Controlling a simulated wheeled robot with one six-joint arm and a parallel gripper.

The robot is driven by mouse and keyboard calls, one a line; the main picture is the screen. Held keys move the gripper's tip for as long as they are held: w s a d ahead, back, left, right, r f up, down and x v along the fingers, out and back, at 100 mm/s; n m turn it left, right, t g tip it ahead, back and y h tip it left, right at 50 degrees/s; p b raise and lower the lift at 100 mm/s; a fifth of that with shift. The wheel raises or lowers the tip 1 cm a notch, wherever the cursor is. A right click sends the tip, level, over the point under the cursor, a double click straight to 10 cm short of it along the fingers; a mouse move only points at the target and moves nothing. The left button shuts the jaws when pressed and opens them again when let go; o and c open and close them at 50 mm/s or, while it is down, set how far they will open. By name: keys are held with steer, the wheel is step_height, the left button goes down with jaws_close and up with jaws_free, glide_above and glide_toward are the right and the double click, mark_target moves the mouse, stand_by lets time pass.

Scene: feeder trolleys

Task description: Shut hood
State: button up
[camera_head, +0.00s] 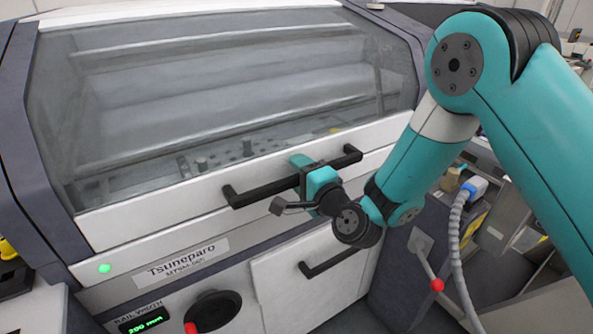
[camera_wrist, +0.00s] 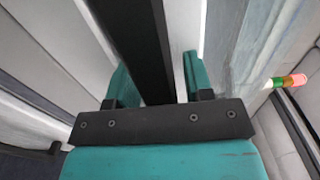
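The hood (camera_head: 130,207) is a large clear window in a white frame on the machine. It is low, with its front edge along the white panel below; I cannot tell whether a small gap is left. A black bar handle (camera_head: 262,192) runs along its front edge. My gripper (camera_head: 309,175) is at the middle of this handle. In the wrist view the handle (camera_wrist: 143,45) passes between the two teal fingers of my gripper (camera_wrist: 158,80). A gap shows between the bar and the right finger. The left finger is partly hidden by the bar.
Below the hood are a drawer with a black handle (camera_head: 340,262), a round black knob (camera_head: 213,312) and a lit green button (camera_head: 104,268). A grey hose (camera_head: 456,240) and a red-knobbed lever (camera_head: 437,285) are at the right. A red-green lamp (camera_wrist: 290,81) shows in the wrist view.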

jaws_close()
steer(key=s+d+r+g+h+p, duration=0.1)
steer(key=s+d+r+p, duration=0.1)
steer(key=r+p, duration=0.5)
steer(key=s+p, duration=0.1)
steer(key=p, duration=0.4)
steer(key=shift+s+g, duration=0.2)
steer(key=shift+g, duration=0.1)
steer(key=shift+r, duration=0.1)
steer(key=shift+o, duration=1.1)
jaws_free()
